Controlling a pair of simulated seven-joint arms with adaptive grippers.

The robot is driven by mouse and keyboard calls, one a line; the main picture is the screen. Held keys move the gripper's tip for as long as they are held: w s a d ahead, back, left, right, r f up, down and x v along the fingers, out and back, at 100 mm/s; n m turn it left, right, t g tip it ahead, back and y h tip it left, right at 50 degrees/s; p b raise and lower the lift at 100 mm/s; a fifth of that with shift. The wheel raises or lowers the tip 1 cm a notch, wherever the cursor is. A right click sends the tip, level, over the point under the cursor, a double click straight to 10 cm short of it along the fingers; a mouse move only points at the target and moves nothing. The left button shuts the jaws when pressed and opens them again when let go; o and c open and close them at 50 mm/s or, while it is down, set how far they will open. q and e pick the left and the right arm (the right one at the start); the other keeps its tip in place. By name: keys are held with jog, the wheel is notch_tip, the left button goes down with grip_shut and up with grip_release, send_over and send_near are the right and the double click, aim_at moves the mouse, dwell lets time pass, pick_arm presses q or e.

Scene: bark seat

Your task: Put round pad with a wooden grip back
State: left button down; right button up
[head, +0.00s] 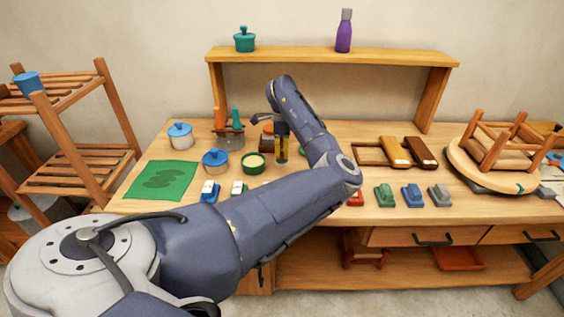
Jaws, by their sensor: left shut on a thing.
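My left gripper (282,152) points down over the middle of the workbench, beside a small brown jar (267,138). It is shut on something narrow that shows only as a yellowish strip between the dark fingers. I cannot make out a round pad or a wooden grip there, and the gripper's lower end is partly hidden or too small to read. A round green tin with pale contents (253,162) stands to the lower left of the gripper. My right gripper is not in view.
The workbench (340,216) holds a blue-lidded pot (215,162), another lidded pot (180,135), a handle holder (229,135), a green mat (162,181), several coloured blocks (411,195) and a wooden tray (371,152). An upturned stool (497,145) is at right. A raised shelf (330,55) spans the back.

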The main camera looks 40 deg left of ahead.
aim_at(282, 161)
pick_arm(q)
jog(key=shift+f, duration=2.1)
jog(key=shift+f, duration=0.15)
jog(key=c, duration=1.5)
grip_release()
jog(key=shift+c, duration=0.2)
notch_tip(282, 161, up, 12)
jog(key=shift+r, duration=0.15)
